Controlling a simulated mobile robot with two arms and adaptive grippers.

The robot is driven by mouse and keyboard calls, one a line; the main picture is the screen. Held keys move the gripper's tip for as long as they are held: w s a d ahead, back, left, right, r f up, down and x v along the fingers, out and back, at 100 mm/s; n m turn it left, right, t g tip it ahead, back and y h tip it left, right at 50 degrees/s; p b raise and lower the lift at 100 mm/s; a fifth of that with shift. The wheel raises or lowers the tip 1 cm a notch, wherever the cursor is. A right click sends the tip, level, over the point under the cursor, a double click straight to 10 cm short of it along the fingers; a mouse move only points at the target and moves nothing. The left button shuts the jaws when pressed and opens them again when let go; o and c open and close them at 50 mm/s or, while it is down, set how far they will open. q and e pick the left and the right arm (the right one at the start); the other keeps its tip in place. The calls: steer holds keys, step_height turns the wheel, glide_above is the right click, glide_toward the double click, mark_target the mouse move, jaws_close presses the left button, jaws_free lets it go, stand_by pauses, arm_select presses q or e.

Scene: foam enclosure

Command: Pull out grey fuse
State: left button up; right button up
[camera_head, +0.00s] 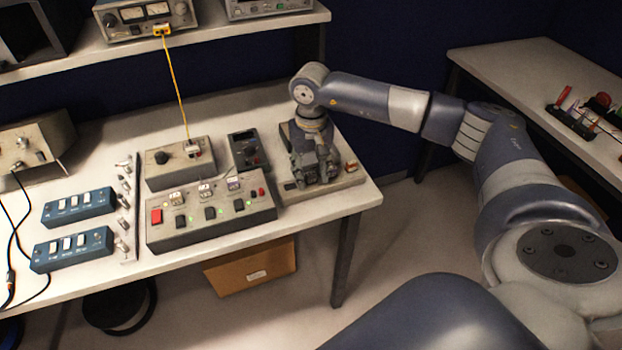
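My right gripper (316,180) points down over a flat grey-beige base (347,183) near the right end of the workbench. Its fingers are small and dark here, and I cannot tell whether they are open or shut. I cannot make out a grey fuse; the gripper covers much of the base. A small red and tan part (351,166) shows on the base, right of the gripper. My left gripper is not in view.
Left of the gripper are a grey control panel (165,238), a dark handheld meter (245,150) and a grey box (165,177) with a yellow cable (177,85). Two blue switch boxes (79,206) lie further left. A shelf (255,32) runs behind.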

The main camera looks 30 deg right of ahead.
mark_target(311, 173)
stand_by(0.6)
jaws_close()
steer(key=shift+r, duration=0.15)
steer(key=shift+r+p, duration=1.2)
steer(key=shift+r, duration=1.7)
